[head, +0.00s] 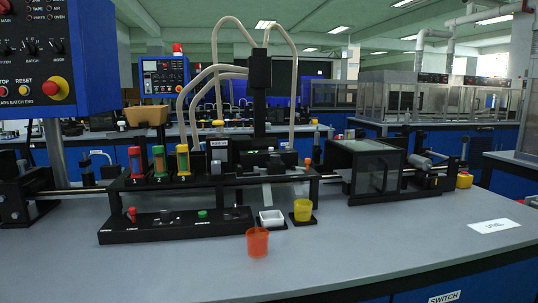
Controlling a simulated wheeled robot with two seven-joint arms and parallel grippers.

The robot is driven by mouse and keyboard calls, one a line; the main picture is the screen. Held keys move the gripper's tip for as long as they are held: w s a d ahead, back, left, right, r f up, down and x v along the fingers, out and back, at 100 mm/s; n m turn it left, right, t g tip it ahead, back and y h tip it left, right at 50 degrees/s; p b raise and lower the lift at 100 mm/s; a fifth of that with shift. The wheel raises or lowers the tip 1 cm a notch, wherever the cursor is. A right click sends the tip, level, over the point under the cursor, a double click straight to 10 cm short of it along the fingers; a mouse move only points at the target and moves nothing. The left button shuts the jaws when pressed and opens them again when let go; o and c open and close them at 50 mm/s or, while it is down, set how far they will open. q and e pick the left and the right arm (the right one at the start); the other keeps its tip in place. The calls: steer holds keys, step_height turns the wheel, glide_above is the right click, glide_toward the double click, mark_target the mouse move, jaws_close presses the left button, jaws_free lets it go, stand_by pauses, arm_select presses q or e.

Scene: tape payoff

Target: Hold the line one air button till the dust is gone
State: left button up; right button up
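Neither of my grippers shows in the head view. A black control box (175,226) lies on the grey bench, with a red lever (132,214), a small green button (202,214) and dark controls at its right end. Its markings are too small to read, so I cannot tell which control is the line one air button. Behind it stand a red holder numbered 1 (135,161), a green one numbered 2 (158,160) and a yellow one numbered 3 (183,160). I cannot make out any dust.
A white tray (271,217), a yellow cup (303,210) and an orange cup (258,243) stand right of the box. A dark clear-fronted enclosure (366,171) sits further right. A control panel (37,60) hangs at upper left. The bench front right is clear except a white label (494,226).

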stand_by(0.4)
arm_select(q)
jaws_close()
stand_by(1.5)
